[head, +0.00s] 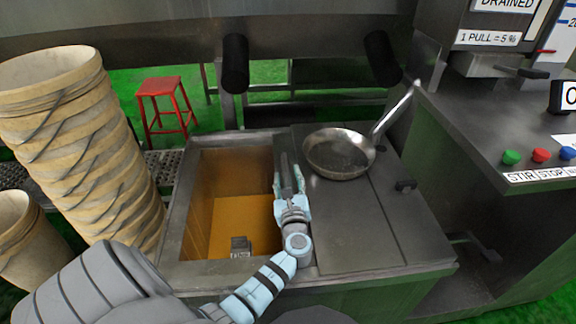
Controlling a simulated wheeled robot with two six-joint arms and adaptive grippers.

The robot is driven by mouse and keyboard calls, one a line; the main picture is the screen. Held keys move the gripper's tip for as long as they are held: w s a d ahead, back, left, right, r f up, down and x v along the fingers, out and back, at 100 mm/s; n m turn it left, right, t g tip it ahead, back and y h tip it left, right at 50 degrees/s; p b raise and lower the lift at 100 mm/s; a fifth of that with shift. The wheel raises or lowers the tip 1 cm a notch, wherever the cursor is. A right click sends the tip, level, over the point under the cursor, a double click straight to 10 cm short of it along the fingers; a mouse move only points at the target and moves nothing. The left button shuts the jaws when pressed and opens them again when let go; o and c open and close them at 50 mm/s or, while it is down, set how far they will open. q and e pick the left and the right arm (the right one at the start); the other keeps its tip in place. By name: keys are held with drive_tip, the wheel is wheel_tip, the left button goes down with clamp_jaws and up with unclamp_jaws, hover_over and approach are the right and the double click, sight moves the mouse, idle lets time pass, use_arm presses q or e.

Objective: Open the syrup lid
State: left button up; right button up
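The syrup tank is a steel box (180,222) with an opening on its left side, and amber syrup (215,175) shows inside. My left gripper (289,168) is above the boundary between the opening and the panel, fingers pointing away from me. Its fingers look close together, but I cannot tell whether they are open or shut, or whether they touch the panel edge. My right gripper is not in view.
A steel pan (340,152) rests on the panel, its handle pointing up right. Stacked buckets (80,140) stand at left. A control counter (500,120) with coloured buttons is at right. A red stool (165,100) stands behind. A small metal block (240,247) shows at the opening's near edge.

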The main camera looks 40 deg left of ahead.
use_arm(q)
wheel_tip(320, 180, up, 9)
drive_tip(key=shift+r, duration=0.1)
idle(0.5)
